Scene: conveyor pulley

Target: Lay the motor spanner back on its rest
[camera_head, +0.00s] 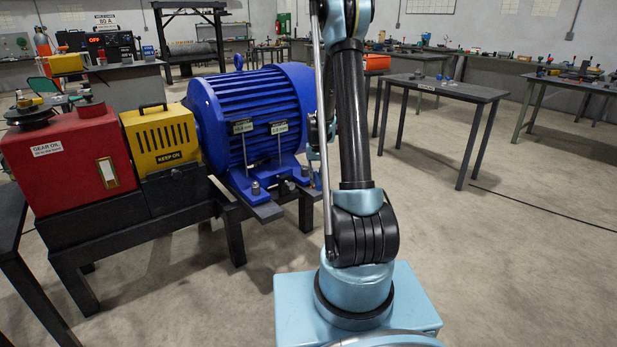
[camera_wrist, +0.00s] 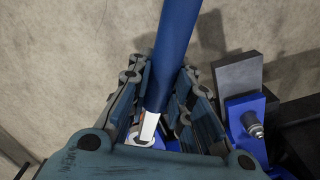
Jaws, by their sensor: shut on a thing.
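In the wrist view, my gripper (camera_wrist: 161,88) is shut on the motor spanner (camera_wrist: 173,45). The spanner's blue handle runs up out of the jaws to the top of the view. Its pale metal shank shows low between the fingers, and its lower end is partly hidden. In the head view, my gripper is mostly hidden behind my arm, just right of the big blue motor (camera_head: 255,100). A motor foot with a bolt (camera_wrist: 251,124) stands right of the jaws in the wrist view, apart from the handle. I cannot make out the spanner's rest.
A yellow guard (camera_head: 160,135) and a red gearbox (camera_head: 70,165) stand left of the motor on a dark steel frame (camera_head: 150,220). The floor (camera_head: 500,250) at right is clear.

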